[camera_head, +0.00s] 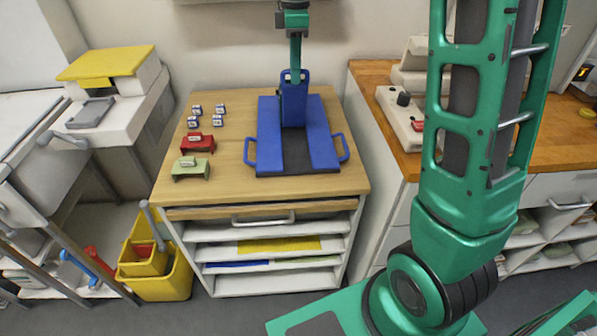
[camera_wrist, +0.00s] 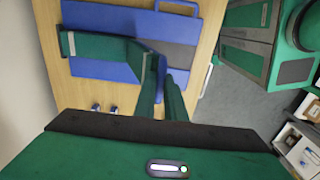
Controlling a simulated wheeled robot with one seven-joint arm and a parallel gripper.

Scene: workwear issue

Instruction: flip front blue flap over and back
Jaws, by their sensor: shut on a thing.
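A blue board (camera_head: 267,140) with two side handles and a dark grey middle strip (camera_head: 296,153) lies on the wooden-topped cabinet. A blue flap (camera_head: 294,105) stands up from the board over the strip, roughly upright. My gripper (camera_head: 294,75) reaches down from above and is shut on the flap's upper end. In the wrist view the green fingers (camera_wrist: 165,88) close on the flap's edge (camera_wrist: 161,72), seen nearly edge-on. The board (camera_wrist: 98,70) lies beyond the fingers there, partly hidden by them. The flap's base on the board is hard to make out.
A red block (camera_head: 197,143), a green block (camera_head: 191,168) and several small blue-and-white pieces (camera_head: 196,109) sit left of the board on the wooden top (camera_head: 225,185). A yellow bucket (camera_head: 165,280) stands on the floor at left. A counter with a white device (camera_head: 400,115) is at right.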

